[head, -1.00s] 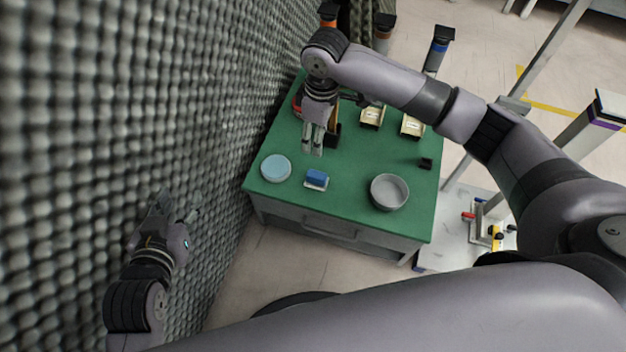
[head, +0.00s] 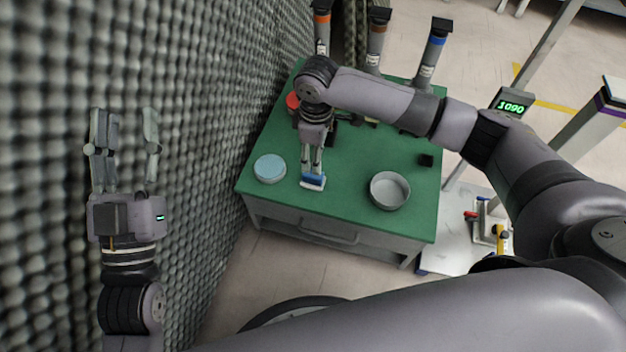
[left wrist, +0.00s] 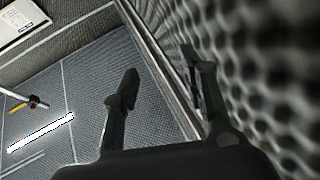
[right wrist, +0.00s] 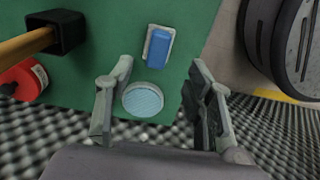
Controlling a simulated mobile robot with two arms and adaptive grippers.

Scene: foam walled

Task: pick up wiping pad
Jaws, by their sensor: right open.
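The wiping pad, a blue block on a white base (head: 313,183), lies near the front edge of the green table. The pad also shows in the right wrist view (right wrist: 160,47), beyond the fingertips and roughly between their lines. My right gripper (head: 312,170) is open and points down, its fingertips over the pad's back side in the head view. I cannot tell whether they touch it; in the right wrist view a gap shows between fingers and pad. My left gripper (head: 126,115) is open and empty beside the foam wall, away from the table.
A light blue round disc (head: 270,168) lies left of the pad. A grey round bowl (head: 389,190) stands to the right. A small black block (head: 426,160) sits near the right edge. A red round thing (head: 292,102) is at the back left. The foam wall (head: 200,120) borders the table's left side.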

